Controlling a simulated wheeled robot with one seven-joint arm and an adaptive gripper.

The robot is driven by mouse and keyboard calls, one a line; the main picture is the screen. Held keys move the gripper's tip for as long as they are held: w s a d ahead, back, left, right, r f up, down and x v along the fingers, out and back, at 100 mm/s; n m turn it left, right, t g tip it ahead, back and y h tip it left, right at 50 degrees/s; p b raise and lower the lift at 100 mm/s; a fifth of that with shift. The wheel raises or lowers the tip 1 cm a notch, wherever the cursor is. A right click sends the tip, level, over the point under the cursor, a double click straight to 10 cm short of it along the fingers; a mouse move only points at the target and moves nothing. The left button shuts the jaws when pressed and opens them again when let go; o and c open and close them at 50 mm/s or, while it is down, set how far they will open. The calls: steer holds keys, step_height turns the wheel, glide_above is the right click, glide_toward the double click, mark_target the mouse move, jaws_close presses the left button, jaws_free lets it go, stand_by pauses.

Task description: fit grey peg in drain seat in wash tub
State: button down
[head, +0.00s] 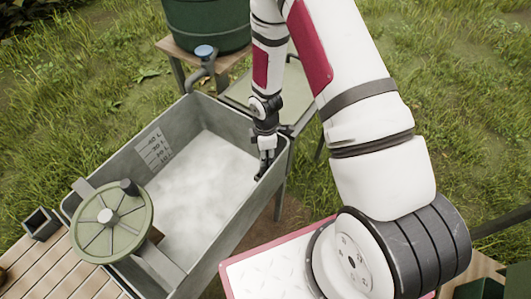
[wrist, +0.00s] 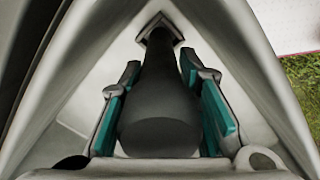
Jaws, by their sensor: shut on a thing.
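My gripper (head: 262,172) is inside the wash tub (head: 240,212), by its right wall near the far right corner. In the wrist view its teal-padded fingers (wrist: 160,78) are shut on the dark grey peg (wrist: 160,120), one pad on each side. The peg's wide end is nearest the wrist camera, and it narrows away from it. Around its far end shows a grey angular rim (wrist: 161,22), perhaps the drain seat; I cannot tell how deep the peg sits in it. The peg is not clear in the head view.
Pale cloudy water or suds fill the tub's floor. A green spoked wheel (head: 112,222) sits across its near left end. A dark green barrel (head: 207,22) with a tap (head: 204,54) stands behind. A wooden deck (head: 70,270) lies at lower left.

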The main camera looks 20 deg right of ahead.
steer(key=shift+f, duration=0.5)
stand_by(0.4)
steer(key=c, duration=0.6)
jaws_free()
steer(key=shift+r, duration=0.15)
steer(key=shift+r+p, duration=1.05)
steer(key=shift+r, duration=1.85)
